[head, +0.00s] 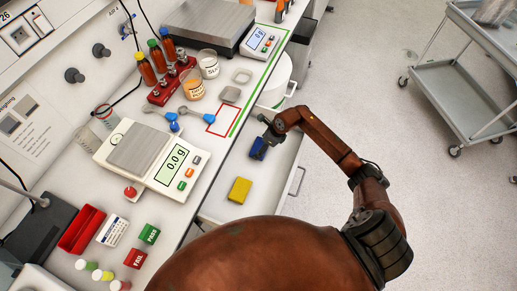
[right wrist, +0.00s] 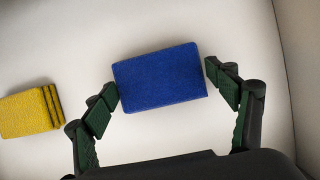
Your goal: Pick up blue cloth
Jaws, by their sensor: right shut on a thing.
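The blue cloth (head: 258,151) is a folded, thick rectangle in the open white drawer. It shows whole in the right wrist view (right wrist: 160,78). My right gripper (head: 262,142) reaches in from the right, and its fingers (right wrist: 163,85) sit at the two short ends of the cloth, shut on it. I cannot tell whether the cloth is clear of the drawer floor. My left gripper is not in view.
A stack of yellow cloths (head: 239,190) lies in the same drawer (head: 272,187), apart from the blue one. The bench beside it holds a scale (head: 140,150), spoons (head: 195,117) and a bottle rack (head: 173,86). A grey cart (head: 455,88) stands at upper right.

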